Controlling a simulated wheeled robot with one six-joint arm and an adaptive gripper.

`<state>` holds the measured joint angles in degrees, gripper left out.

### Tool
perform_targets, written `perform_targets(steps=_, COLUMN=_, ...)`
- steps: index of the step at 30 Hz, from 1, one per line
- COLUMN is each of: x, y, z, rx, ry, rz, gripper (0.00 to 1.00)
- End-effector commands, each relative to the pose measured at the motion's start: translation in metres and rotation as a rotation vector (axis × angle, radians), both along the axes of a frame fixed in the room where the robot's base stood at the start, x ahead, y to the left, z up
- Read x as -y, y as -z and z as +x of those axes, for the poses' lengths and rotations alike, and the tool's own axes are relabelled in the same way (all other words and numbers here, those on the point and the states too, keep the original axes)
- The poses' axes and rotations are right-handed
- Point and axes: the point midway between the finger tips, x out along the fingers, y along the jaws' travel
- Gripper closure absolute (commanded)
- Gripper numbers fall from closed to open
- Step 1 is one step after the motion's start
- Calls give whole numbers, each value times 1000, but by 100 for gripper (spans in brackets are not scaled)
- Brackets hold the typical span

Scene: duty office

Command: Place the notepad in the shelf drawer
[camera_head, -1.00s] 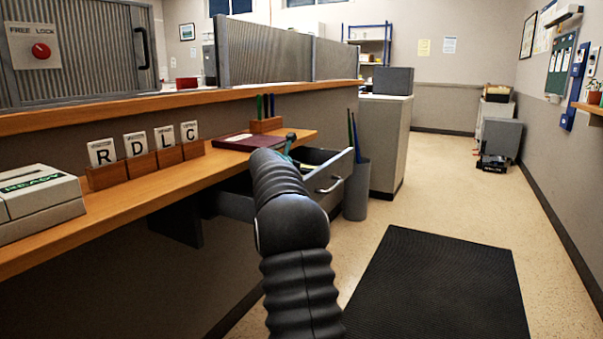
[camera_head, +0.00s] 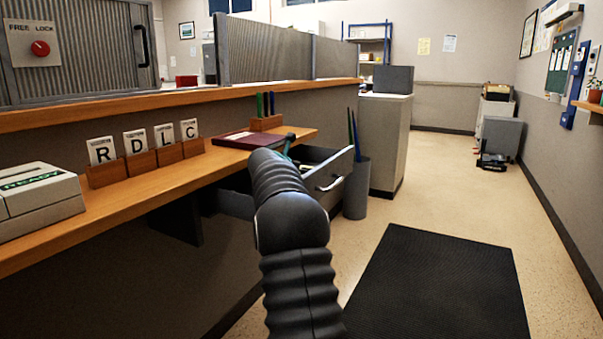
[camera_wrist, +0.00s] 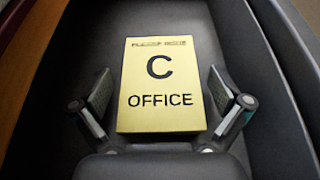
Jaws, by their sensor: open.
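The yellow notepad (camera_wrist: 160,75), printed with a "C" and "OFFICE", lies flat inside the open grey shelf drawer (camera_wrist: 60,75) in the wrist view. My gripper (camera_wrist: 159,92) is open, with one finger on each side of the pad. Gaps show between both fingers and the pad's edges. In the head view the drawer (camera_head: 338,172) sticks out from under the wooden counter, its handle facing the aisle. My arm covers part of the drawer there, and the notepad is hidden from that view.
The counter (camera_head: 120,199) holds a dark red book (camera_head: 243,139), letter cards in wooden blocks and a pale box (camera_head: 38,202). A grey bin (camera_head: 357,190) with long rods stands just beyond the drawer.

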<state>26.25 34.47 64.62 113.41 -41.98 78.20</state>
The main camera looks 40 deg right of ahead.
Motion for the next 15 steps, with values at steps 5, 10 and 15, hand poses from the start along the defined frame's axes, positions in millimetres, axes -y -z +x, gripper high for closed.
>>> perform_targets(steps=5, x=-23, y=-10, z=-9, rx=2, ry=-3, rz=-1, gripper=0)
perform_targets(steps=10, x=-45, y=-20, z=-18, rx=2, ry=-2, rz=0, gripper=0)
perform_targets(steps=15, x=-58, y=-25, z=-24, rx=0, ry=-1, rz=0, gripper=0)
